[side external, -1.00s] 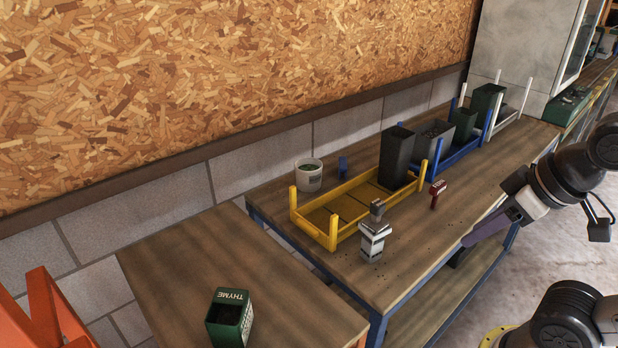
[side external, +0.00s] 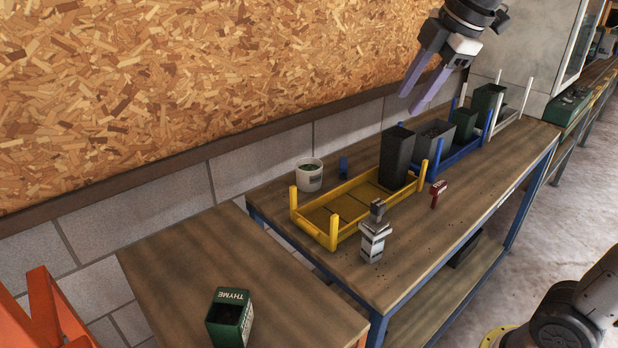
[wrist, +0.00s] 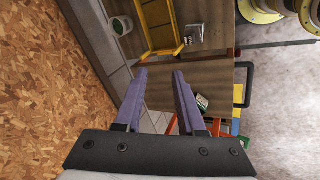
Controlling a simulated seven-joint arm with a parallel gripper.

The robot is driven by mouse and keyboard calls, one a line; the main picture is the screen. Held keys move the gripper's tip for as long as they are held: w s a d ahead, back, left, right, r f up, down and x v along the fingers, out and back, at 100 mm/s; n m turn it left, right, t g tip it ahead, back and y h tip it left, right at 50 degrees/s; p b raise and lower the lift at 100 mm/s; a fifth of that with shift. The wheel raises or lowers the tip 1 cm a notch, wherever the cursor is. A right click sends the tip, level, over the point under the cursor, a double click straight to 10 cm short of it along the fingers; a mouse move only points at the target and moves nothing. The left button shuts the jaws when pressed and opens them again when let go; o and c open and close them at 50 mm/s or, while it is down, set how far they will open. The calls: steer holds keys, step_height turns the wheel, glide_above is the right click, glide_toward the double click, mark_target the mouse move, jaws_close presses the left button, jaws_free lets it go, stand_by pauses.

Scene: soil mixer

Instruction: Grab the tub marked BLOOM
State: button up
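A white round tub (side external: 309,175) with dark contents and a small label stands at the back of the workbench, beside the yellow tray. I cannot read its label, and no BLOOM lettering is legible. The tub also shows near the top of the wrist view (wrist: 122,26). My gripper (side external: 412,104) is open and empty, with its purple fingers apart, high above the bench's back edge near the wall. It is well to the right of the tub and above it. In the wrist view the open fingers (wrist: 159,73) have nothing between them.
A yellow tray (side external: 318,216) with corner posts holds a tall dark pot (side external: 397,157). Blue (side external: 462,152) and white (side external: 508,120) racks with pots stand to the right. A grey device (side external: 373,238) and a red tool (side external: 437,193) sit in front. A green THYME pot (side external: 229,318) stands on the nearer table.

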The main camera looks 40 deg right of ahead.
steer(key=w+d+f+n+g, duration=0.15)
steer(key=w+n, duration=0.25)
steer(key=w, duration=0.9)
steer(key=n+g, duration=0.1)
steer(key=g, duration=0.2)
glide_above(318, 184)
step_height(318, 184, down, 25)
steer(key=shift+s+f, duration=0.1)
steer(key=shift+f, duration=3.45)
jaws_close()
steer(key=shift+r, duration=0.1)
